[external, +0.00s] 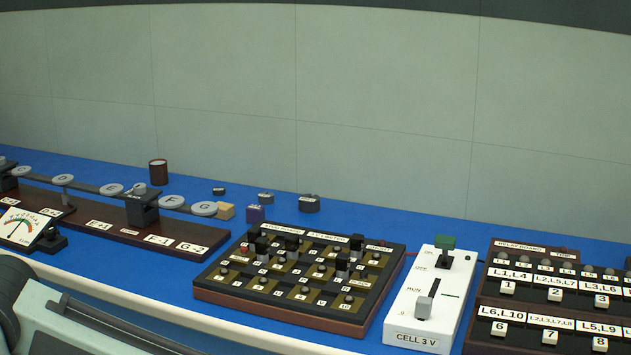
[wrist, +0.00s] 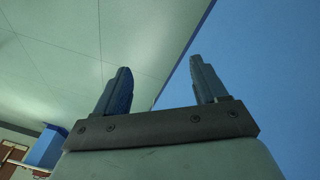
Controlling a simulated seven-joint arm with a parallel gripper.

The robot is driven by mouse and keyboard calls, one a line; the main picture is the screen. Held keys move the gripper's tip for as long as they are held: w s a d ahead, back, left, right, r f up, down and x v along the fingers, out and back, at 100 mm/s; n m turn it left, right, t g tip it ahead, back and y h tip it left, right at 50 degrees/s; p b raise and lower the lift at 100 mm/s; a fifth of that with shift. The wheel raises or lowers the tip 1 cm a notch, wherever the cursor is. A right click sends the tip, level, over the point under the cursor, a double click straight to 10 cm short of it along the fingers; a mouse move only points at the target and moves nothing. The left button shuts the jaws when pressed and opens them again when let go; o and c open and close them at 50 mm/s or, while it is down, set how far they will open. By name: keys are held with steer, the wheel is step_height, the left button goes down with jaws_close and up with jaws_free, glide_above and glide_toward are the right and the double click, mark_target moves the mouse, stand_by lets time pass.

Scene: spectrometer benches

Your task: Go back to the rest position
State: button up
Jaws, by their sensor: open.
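My gripper (wrist: 157,88) shows in the wrist view with its two dark fingers spread apart and nothing between them. Behind the fingers are pale wall panels and a blue surface. In the external view the fingers are out of sight; only part of my arm shows at the lower left, in front of the bench's near edge.
The blue bench (external: 345,217) holds a rail with labelled discs (external: 172,203), a meter (external: 24,227), a plug board (external: 300,275), a white CELL 3 V box (external: 431,295) and a relay board (external: 560,290). A brown cup (external: 158,172) and small dark blocks stand behind.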

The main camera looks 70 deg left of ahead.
steer(key=s+a+f+n+g+y, duration=0.1)
steer(key=s+a+f+g, duration=0.1)
steer(key=s+a, duration=0.5)
steer(key=s+a+f+n+g, duration=0.1)
steer(key=s+a+f+g, duration=0.2)
steer(key=s, duration=1.1)
steer(key=s+a+f+g+y, duration=0.1)
steer(key=s+a+f+g, duration=0.2)
steer(key=s+a, duration=0.7)
steer(key=shift+s+a+f+n+y, duration=0.3)
steer(key=shift+s+f+n, duration=0.1)
steer(key=shift+s+f, duration=0.25)
